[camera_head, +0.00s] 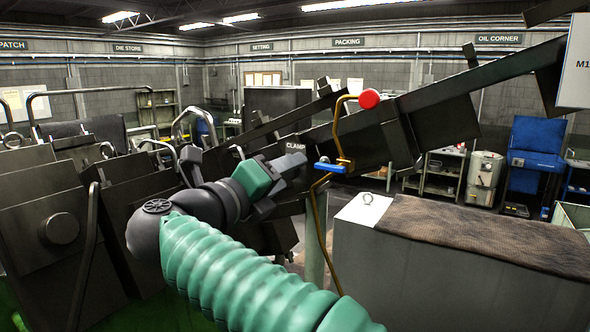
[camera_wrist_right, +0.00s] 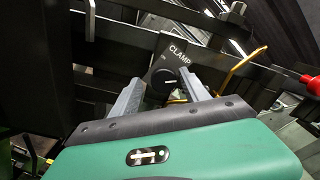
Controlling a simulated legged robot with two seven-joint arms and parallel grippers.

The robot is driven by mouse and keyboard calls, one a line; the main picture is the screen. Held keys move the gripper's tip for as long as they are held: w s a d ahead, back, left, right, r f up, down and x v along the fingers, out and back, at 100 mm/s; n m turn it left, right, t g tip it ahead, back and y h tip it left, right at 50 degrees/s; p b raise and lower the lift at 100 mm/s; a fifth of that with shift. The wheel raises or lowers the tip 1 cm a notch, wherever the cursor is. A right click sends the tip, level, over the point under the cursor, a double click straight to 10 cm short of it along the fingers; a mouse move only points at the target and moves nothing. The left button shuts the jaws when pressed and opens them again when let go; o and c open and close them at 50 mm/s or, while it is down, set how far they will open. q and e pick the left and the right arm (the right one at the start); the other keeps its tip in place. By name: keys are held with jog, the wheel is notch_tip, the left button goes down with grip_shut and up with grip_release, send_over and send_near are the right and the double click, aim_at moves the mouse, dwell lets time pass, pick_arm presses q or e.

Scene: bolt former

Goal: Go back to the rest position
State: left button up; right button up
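My right arm reaches in from the bottom of the head view in a green ribbed sleeve. Its gripper (camera_head: 290,165) is at the machine, just below the small plate marked CLAMP (camera_head: 296,145). In the right wrist view the two grey fingers of the gripper (camera_wrist_right: 162,84) stand apart, with a round black knob (camera_wrist_right: 164,80) on the CLAMP plate ahead, between them in the picture. I see no contact with the knob. In the head view the knob is hidden by the gripper. My left gripper is not in view.
A yellow bent lever (camera_head: 320,215) with a red ball (camera_head: 369,98) and a blue part (camera_head: 330,167) stands close right of the gripper. Dark machine beams cross above. A grey cabinet with a brown mat (camera_head: 480,232) is at right. Dark machine blocks (camera_head: 50,215) fill the left.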

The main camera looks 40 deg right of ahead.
jog(key=shift+o, duration=0.5)
jog(key=shift+r, duration=0.15)
jog(key=v, duration=0.8)
jog(key=shift+b, duration=0.45)
jog(key=shift+d, duration=0.1)
